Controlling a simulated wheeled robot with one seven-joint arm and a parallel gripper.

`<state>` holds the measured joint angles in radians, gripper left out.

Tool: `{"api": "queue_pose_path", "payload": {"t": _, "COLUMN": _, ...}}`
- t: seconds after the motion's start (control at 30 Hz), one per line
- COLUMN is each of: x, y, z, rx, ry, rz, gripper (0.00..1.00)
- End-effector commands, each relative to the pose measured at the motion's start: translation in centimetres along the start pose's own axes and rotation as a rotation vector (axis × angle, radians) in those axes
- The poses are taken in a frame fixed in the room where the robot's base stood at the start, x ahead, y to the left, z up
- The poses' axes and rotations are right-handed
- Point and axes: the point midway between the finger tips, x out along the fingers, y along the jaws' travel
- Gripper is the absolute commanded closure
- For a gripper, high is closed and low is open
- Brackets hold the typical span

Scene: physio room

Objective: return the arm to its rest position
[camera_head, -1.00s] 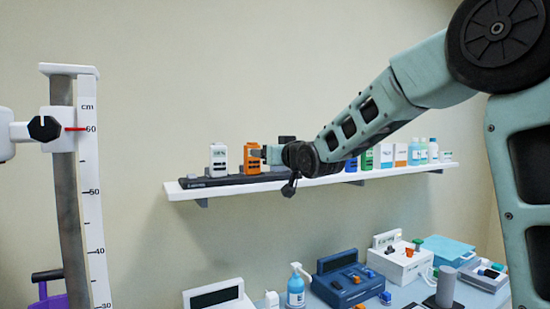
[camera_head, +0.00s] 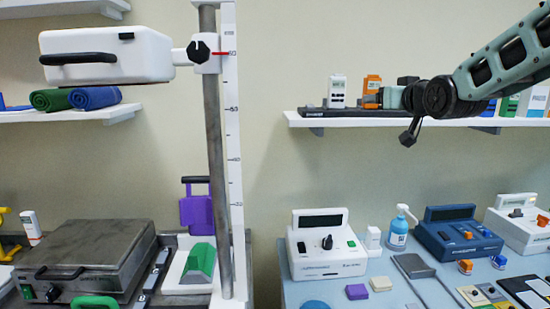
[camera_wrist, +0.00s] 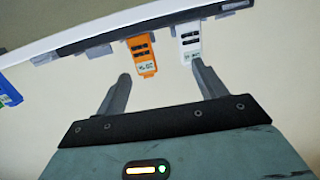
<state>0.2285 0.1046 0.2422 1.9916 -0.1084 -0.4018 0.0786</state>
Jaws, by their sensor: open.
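My arm reaches in from the right in the head view, over the wall shelf (camera_head: 300,120). My gripper (camera_head: 370,99) is at its far end, close to an orange device (camera_head: 372,82) and a white device (camera_head: 338,88) standing on the shelf. In the wrist view my gripper (camera_wrist: 160,70) has its two fingers wide apart, with nothing held between them. The orange device (camera_wrist: 140,54) shows beyond the gap, and the white device (camera_wrist: 189,42) beyond the right finger. Whether a finger touches the orange device is unclear.
Below is a table with a white console (camera_head: 325,262), a pump bottle (camera_head: 398,232) and a blue console (camera_head: 455,238). A measuring post (camera_head: 214,140) with a white box (camera_head: 105,55) stands left. Bare wall lies between post and shelf.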

Motion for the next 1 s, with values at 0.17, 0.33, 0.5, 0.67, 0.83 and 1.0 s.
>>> {"api": "queue_pose_path", "payload": {"t": 0.17, "x": -3.6, "y": -8.7, "z": 8.4, "rx": -0.022, "ry": -0.286, "rz": -0.127, "gripper": 0.29}}
{"api": "queue_pose_path", "payload": {"t": 0.33, "x": -10.2, "y": -15.4, "z": 16.6, "rx": -0.085, "ry": -0.580, "rz": -0.244, "gripper": 0.29}}
{"api": "queue_pose_path", "payload": {"t": 0.5, "x": -19.2, "y": -19.6, "z": 24.1, "rx": -0.194, "ry": -0.875, "rz": -0.352, "gripper": 0.29}}
{"api": "queue_pose_path", "payload": {"t": 0.67, "x": -28.4, "y": -20.8, "z": 29.5, "rx": -0.322, "ry": -1.134, "rz": -0.430, "gripper": 0.29}}
{"api": "queue_pose_path", "payload": {"t": 0.83, "x": -35.1, "y": -20.0, "z": 32.5, "rx": -0.433, "ry": -1.317, "rz": -0.472, "gripper": 0.29}}
{"api": "queue_pose_path", "payload": {"t": 1.0, "x": -37.5, "y": -19.4, "z": 33.3, "rx": -0.475, "ry": -1.384, "rz": -0.482, "gripper": 0.29}}
